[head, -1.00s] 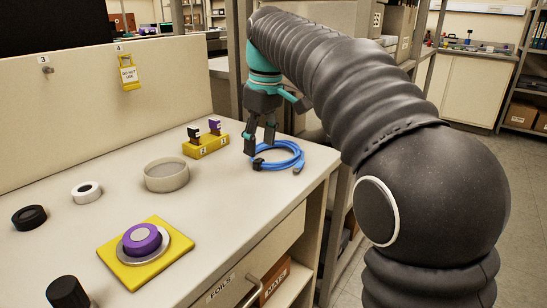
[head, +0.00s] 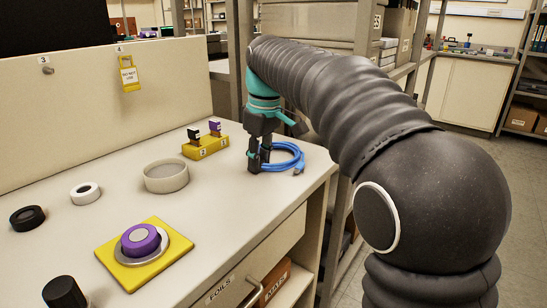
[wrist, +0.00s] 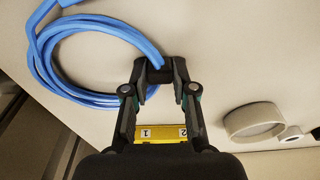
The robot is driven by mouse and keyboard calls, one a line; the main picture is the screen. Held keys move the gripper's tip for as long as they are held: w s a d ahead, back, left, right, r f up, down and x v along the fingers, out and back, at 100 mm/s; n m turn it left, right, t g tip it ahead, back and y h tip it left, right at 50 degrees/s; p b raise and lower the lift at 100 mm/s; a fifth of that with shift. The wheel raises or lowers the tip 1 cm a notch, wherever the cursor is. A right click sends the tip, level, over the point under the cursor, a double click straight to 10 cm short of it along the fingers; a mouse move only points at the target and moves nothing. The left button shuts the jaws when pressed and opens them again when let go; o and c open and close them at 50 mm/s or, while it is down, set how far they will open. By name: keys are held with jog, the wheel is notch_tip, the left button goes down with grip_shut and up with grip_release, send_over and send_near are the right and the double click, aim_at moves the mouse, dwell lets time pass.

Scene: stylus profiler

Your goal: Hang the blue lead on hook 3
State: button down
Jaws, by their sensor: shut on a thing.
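The blue lead (head: 290,151) lies coiled on the bench near its right edge, with its plug end toward the front right. It also shows in the wrist view (wrist: 60,92), coiled at the upper left. My gripper (head: 259,165) points down at the left side of the coil. In the wrist view my gripper (wrist: 160,72) is shut on the lead's dark tie at the coil's edge. Hook 3 (head: 48,71) is a small peg under the label 3 on the upright panel at the back left. Nothing hangs on it.
Hook 4 carries a yellow tag (head: 130,79). On the bench are a yellow block (head: 205,149) with two small keyed pieces, a round dish (head: 166,179), white and black rings, a black knob, and a purple piece on a yellow plate (head: 165,263).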

jog(key=shift+r, duration=0.15)
notch_tip(320, 180, up, 4)
jog(key=shift+r+p, duration=0.2)
jog(key=shift+p, duration=0.4)
jog(key=s+d+r, duration=0.4)
jog(key=d+r, duration=0.2)
jog(key=d, duration=0.4)
jog(key=shift+s+d+r, duration=0.2)
jog(key=shift+s+d, duration=0.1)
jog(key=shift+s, duration=0.05)
